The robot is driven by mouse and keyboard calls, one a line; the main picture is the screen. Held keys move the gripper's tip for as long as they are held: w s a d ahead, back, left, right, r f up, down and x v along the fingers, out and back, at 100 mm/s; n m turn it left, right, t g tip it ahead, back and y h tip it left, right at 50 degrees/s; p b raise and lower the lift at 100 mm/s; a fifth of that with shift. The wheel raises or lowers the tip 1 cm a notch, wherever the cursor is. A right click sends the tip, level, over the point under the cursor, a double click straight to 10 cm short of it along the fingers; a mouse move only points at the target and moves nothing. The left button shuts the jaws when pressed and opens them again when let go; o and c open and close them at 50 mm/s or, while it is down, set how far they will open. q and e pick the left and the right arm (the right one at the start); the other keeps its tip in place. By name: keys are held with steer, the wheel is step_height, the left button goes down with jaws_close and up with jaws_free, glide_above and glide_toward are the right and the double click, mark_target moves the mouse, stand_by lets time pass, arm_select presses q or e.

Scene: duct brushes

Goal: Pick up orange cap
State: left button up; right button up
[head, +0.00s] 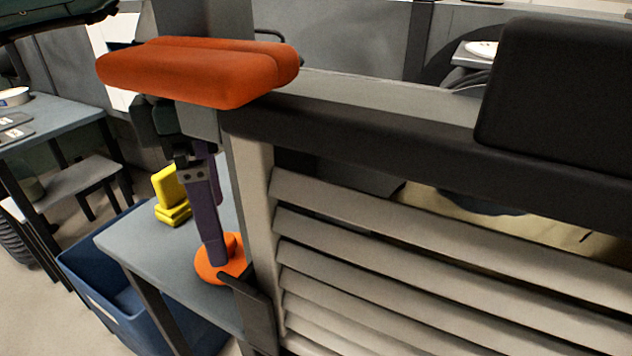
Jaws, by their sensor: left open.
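The orange cap (209,272) is a round disc with a raised middle, lying on the blue-grey table (185,285) left of the slatted panel. My left gripper (216,236) points down over it with purple fingers. The fingers are open, and the nearer one reaches down to the cap's raised middle, covering part of the cap. I cannot tell whether it touches. My right gripper is not in view.
A yellow object (171,196) stands on the table left of my gripper. A grey slatted panel (440,260) rises close on the cap's right. A blue bin (120,315) is below the table's left side. Another table (50,125) stands at far left.

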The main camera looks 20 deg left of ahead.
arm_select(q)
step_height(320, 180, down, 5)
steer(key=shift+d+r+b, duration=0.15)
steer(key=shift+r+b, duration=0.05)
steer(key=shift+b, duration=0.3)
steer(key=shift+w+r, duration=0.1)
steer(key=c, duration=1)
step_height(320, 180, up, 32)
steer(key=p, duration=1.1)
